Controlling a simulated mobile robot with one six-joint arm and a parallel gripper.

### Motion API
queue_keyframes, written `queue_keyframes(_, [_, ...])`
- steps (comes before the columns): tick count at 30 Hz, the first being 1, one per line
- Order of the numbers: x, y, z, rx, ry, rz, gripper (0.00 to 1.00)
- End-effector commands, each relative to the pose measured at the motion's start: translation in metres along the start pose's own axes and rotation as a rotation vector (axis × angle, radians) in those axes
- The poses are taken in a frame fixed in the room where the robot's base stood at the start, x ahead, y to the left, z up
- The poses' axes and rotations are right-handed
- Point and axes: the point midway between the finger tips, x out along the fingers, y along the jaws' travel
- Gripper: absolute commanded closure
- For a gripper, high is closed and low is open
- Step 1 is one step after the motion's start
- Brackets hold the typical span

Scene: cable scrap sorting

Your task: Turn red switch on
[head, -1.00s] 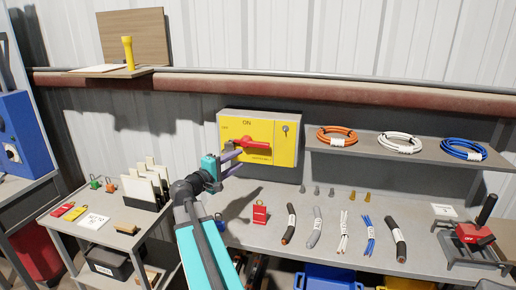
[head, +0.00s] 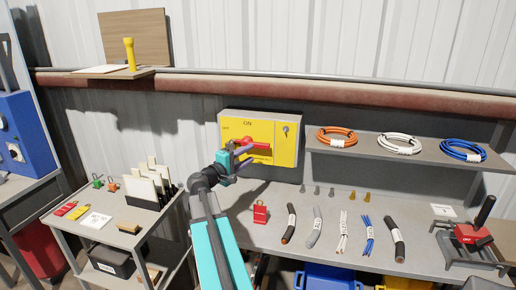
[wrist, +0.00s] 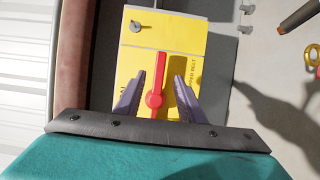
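The red switch handle (head: 262,146) sits on a yellow panel box (head: 285,153) on the wall, with ON printed at the top and OFF at the left. The handle lies roughly sideways, its free end to the right. My gripper (head: 248,155) is in front of the panel and partly hides the handle. In the wrist view, the red handle (wrist: 159,75) runs between the two open fingers of my gripper (wrist: 160,76). A gap shows on each side, so the fingers straddle it without visibly closing on it.
A key lock (head: 285,130) is at the panel's upper right. A shelf (head: 372,145) with cable coils is to the right. A card rack (head: 148,190) stands at left.

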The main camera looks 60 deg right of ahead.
Motion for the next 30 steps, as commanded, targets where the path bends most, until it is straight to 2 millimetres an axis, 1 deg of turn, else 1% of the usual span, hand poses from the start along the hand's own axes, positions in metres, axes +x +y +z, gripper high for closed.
queue_keyframes(1, [0.009,0.002,-0.001,0.0,-0.003,0.0,0.64])
queue_keyframes(9, [0.048,0.002,-0.001,-0.001,-0.002,-0.001,0.64])
queue_keyframes(15, [0.07,0.002,-0.001,0.0,-0.002,0.0,0.64])
queue_keyframes(21, [0.079,0.0,0.0,0.0,-0.002,0.0,0.64])
queue_keyframes(30, [0.08,0.0,0.001,0.0,-0.002,0.0,0.64])
